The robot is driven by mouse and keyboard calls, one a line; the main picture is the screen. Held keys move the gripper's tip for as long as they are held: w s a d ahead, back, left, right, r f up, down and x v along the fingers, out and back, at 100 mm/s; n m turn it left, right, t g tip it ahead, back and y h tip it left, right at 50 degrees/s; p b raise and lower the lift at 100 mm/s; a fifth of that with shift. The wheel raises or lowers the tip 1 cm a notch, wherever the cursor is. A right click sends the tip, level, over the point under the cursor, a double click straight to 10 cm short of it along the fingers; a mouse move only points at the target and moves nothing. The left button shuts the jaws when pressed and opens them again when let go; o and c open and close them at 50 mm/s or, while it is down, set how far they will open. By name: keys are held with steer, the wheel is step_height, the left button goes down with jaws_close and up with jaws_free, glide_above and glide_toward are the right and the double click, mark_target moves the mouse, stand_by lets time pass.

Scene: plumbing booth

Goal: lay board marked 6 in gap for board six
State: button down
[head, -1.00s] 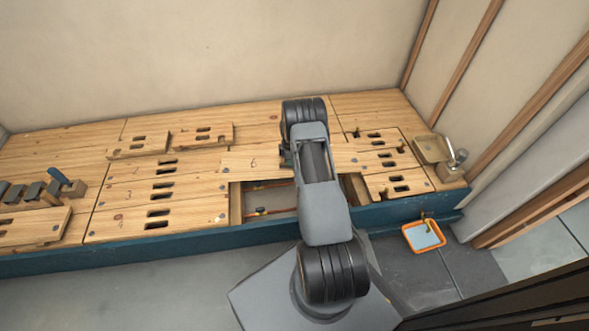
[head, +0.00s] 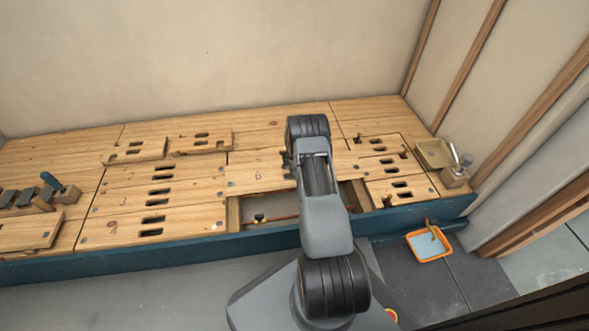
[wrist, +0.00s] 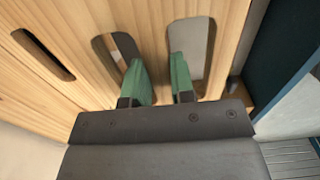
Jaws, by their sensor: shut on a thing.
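The board marked 6 (head: 258,172) is pale wood and shows to the left of my arm in the head view. It lies level along the far side of the open gap (head: 275,207), in line with the neighbouring boards. I cannot tell whether it is fully seated. In the wrist view my gripper's green fingertips (wrist: 159,82) reach into two slots of the board (wrist: 75,30) and are shut on the wood between them.
Pipes show inside the gap. Loose slotted boards (head: 202,142) lie behind on the left. Boards with slots and numbers adjoin the gap's left side.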

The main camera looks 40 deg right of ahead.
steer(key=shift+f+b, duration=0.6)
steer(key=shift+f, duration=0.5)
steer(key=shift+d, duration=0.2)
steer(key=shift+f+b, duration=0.35)
steer(key=shift+b, duration=0.2)
steer(key=shift+f+b, duration=0.35)
steer(key=shift+f, duration=0.3)
steer(key=shift+f, duration=0.25)
steer(key=shift+f, duration=0.3)
steer(key=shift+f, duration=0.2)
stand_by(0.5)
